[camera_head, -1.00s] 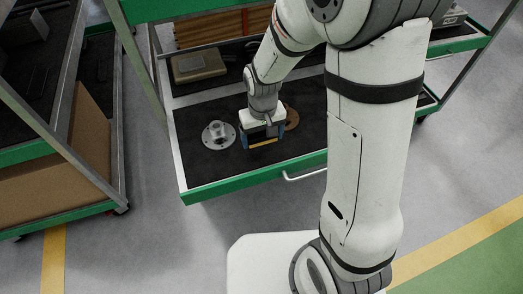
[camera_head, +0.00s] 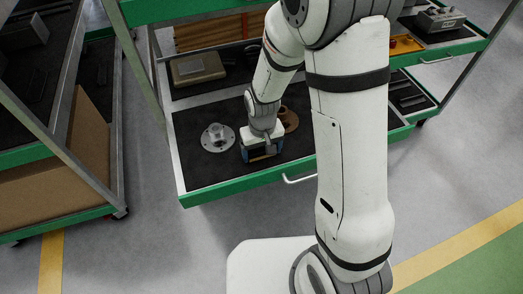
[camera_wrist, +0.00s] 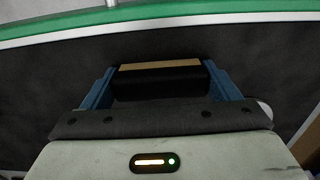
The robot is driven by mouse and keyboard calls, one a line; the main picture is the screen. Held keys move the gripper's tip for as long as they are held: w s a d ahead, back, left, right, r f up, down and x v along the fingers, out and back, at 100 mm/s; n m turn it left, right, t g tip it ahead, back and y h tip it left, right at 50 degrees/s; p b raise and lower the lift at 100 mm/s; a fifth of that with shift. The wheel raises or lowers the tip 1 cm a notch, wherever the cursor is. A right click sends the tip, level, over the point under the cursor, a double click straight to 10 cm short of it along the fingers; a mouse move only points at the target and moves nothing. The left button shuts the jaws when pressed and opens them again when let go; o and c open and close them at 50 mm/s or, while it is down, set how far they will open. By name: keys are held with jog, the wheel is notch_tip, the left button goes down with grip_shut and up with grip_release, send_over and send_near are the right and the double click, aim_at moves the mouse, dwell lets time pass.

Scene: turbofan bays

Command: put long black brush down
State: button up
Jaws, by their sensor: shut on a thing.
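My gripper (camera_head: 262,153) is over the open drawer's dark liner, near its front edge. In the wrist view, its two blue fingers (camera_wrist: 160,80) are shut on the long black brush (camera_wrist: 160,83), which spans the gap between them. The brush has a tan strip along its far side. In the head view the brush is mostly hidden by my gripper. The brush is low over the liner; I cannot tell whether it touches it.
The drawer (camera_head: 222,190) has a green front lip and a handle. A grey flanged hub (camera_head: 217,137) lies left of my gripper, and a brown flanged part (camera_head: 289,119) lies right behind it. A tan box (camera_head: 197,67) sits further back. Another cart (camera_head: 60,150) stands at left.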

aim_at(262, 149)
jog(key=shift+s+d+f, duration=0.1)
jog(key=shift+s+f, duration=0.2)
jog(key=shift+f, duration=0.25)
jog(key=o, duration=0.8)
jog(key=shift+s+f, duration=0.1)
jog(key=shift+o, duration=0.3)
notch_tip(262, 149, up, 14)
jog(key=p, duration=0.2)
jog(key=s+d+r+m+t, duration=0.2)
jog(key=s+d+r+m, duration=0.1)
jog(key=s+d+r, duration=0.7)
jog(key=shift+s+d+r, duration=0.2)
jog(key=shift+s+d, duration=0.35)
jog(key=shift+d, duration=0.4)
